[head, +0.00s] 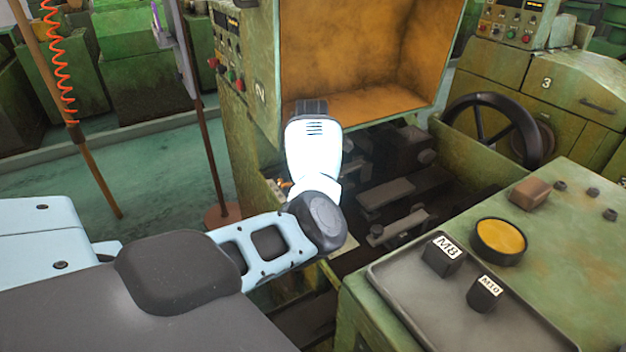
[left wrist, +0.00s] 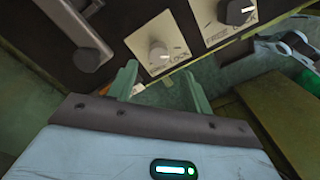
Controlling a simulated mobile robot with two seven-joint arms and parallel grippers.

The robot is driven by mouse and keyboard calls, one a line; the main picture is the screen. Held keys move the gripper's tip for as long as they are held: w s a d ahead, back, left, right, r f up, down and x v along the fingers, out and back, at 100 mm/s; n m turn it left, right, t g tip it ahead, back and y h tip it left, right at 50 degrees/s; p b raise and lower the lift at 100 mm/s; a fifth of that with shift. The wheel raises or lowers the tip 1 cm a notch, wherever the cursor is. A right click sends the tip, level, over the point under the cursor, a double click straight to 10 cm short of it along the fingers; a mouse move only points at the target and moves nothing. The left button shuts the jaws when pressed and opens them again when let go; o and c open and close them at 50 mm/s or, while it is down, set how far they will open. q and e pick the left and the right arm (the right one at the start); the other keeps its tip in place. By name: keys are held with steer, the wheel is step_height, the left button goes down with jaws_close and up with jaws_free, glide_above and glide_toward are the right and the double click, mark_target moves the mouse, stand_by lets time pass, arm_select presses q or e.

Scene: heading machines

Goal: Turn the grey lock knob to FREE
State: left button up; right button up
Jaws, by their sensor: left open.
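The grey lock knob (left wrist: 159,54) sits on a pale plate in the left wrist view. The plate has lettering that reads LOCK in part; the knob's exact setting is too small to tell. My left gripper (left wrist: 159,76) is open, its two green fingers apart and empty. In that view the knob appears just beyond the fingertips, roughly between them; I cannot tell whether they touch. In the head view my left arm reaches to the machine with the orange-lined opening, and its fingers and the knob are hidden. My right gripper is not in view.
A second, dark knob (left wrist: 238,12) on its own plate is beside the grey one. In the head view a black handwheel (head: 492,130) and a tray (head: 400,285) with M8 and M10 blocks are to the right.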

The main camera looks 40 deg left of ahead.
arm_select(q)
step_height(320, 180, down, 5)
steer(key=shift+f, duration=0.3)
steer(key=shift+w+f, duration=0.1)
steer(key=shift+f, duration=0.1)
steer(key=c, duration=1)
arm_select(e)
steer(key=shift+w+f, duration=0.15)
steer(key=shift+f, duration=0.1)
